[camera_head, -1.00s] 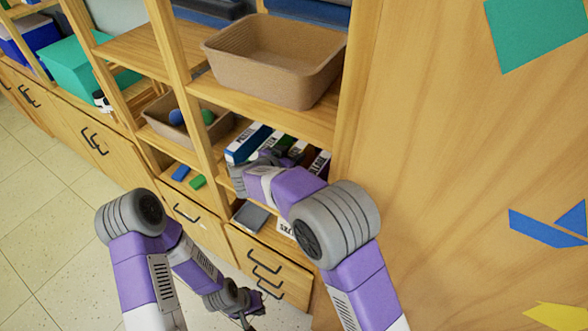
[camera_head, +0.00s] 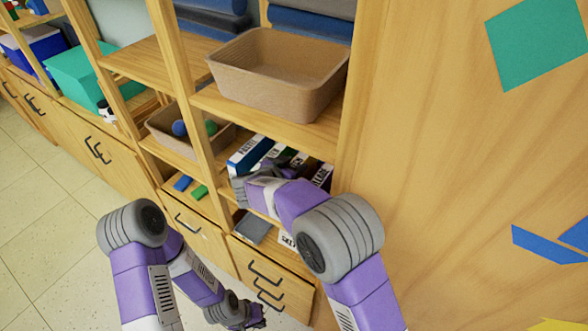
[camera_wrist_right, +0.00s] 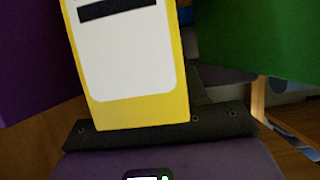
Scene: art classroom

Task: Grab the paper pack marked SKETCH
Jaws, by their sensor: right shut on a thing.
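My right gripper (camera_head: 288,162) is in a shelf bay among several upright paper packs. In the right wrist view, a yellow pack (camera_wrist_right: 140,113) with a white label and a dark band stands directly before the palm, and the gripper is shut on it. Its marking is not readable there. In the head view, a white label with letters starting "SK" (camera_head: 287,240) shows on the shelf below, partly hidden by my right arm. My left gripper (camera_head: 248,318) hangs low in front of the drawers, away from the packs; its fingers are too small to judge.
A blue pack (camera_head: 248,154) stands at the row's left end. In the wrist view, purple (camera_wrist_right: 35,60) and green (camera_wrist_right: 255,35) surfaces flank the yellow pack closely. An empty brown bin (camera_head: 270,85) sits on the shelf above. A grey box (camera_head: 252,228) lies below. A wooden panel (camera_head: 430,170) bounds the right.

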